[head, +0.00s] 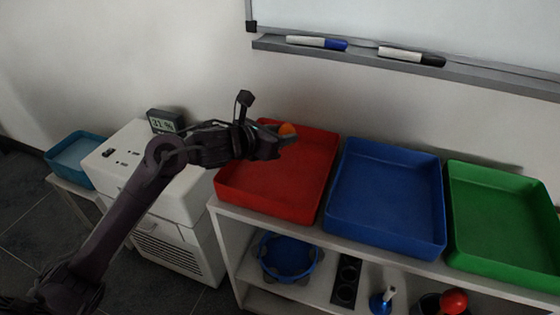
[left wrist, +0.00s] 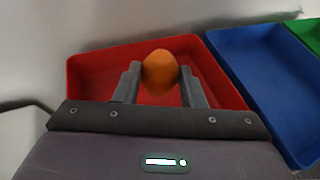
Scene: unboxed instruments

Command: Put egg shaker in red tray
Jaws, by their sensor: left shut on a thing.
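The orange egg shaker (head: 287,129) is held between the fingertips of my left gripper (head: 280,137). In the left wrist view the egg shaker (left wrist: 159,72) sits between the two grey fingers of my left gripper (left wrist: 160,80), which touch its sides. The red tray (head: 292,193) stands on the shelf top at the left end of the tray row. In the left wrist view the red tray (left wrist: 90,72) lies behind and below the egg. The visible part of the red tray's floor looks empty. My right gripper is in neither view.
A blue tray (head: 386,205) and a green tray (head: 505,215) stand right of the red tray. A white machine (head: 160,185) with a small display (head: 165,122) is at left. A whiteboard ledge (head: 400,66) with markers is above. A tambourine and other items are on the lower shelf.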

